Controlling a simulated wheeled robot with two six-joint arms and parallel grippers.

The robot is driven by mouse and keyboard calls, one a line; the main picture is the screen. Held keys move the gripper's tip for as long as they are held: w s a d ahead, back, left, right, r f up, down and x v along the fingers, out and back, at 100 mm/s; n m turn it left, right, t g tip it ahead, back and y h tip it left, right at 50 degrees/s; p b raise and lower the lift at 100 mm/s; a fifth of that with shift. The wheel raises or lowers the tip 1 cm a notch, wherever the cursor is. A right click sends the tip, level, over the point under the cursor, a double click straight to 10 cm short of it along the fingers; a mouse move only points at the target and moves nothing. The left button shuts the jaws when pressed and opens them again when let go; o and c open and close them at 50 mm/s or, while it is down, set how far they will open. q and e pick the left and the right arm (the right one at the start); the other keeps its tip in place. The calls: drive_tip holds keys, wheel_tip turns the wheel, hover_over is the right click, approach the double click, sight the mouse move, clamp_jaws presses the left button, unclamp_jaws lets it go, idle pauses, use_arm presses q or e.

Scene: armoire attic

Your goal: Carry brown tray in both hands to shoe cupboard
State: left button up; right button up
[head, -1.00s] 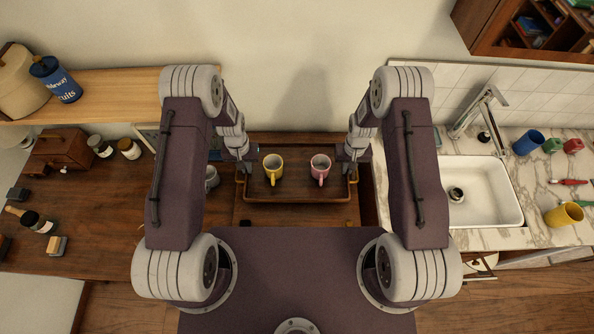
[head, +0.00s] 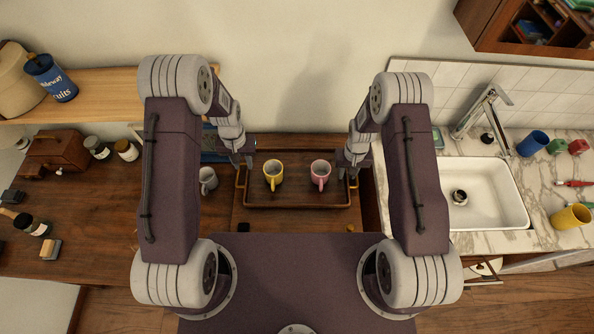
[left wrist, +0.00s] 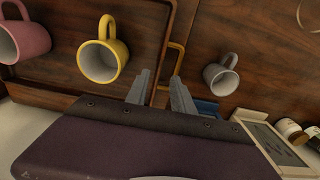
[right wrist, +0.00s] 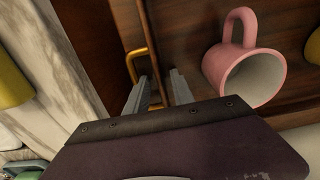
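The brown tray (head: 300,205) lies flat on a wooden surface in front of me, with a brass handle at each end. A yellow mug (head: 273,176) and a pink mug (head: 320,175) stand upright on it. My left gripper (head: 242,163) is at the tray's left end; in the left wrist view its fingers (left wrist: 160,90) are apart near the left handle (left wrist: 178,58). My right gripper (head: 349,172) is at the right end; in the right wrist view its fingers (right wrist: 158,90) are apart beside the right handle (right wrist: 132,65). I cannot identify the shoe cupboard.
A grey mug (head: 208,180) stands just left of the tray. A wooden box (head: 57,150) and jars (head: 97,147) are further left. A marble counter with a white sink (head: 487,195) is to the right. A wall (head: 300,80) rises behind the tray.

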use_arm(q)
wheel_tip(320, 180, up, 5)
drive_tip(key=shift+r, duration=0.15)
use_arm(e)
wheel_tip(320, 180, up, 12)
idle(0.4)
use_arm(q)
drive_tip(key=shift+s, duration=0.1)
use_arm(e)
drive_tip(key=shift+s, duration=0.1)
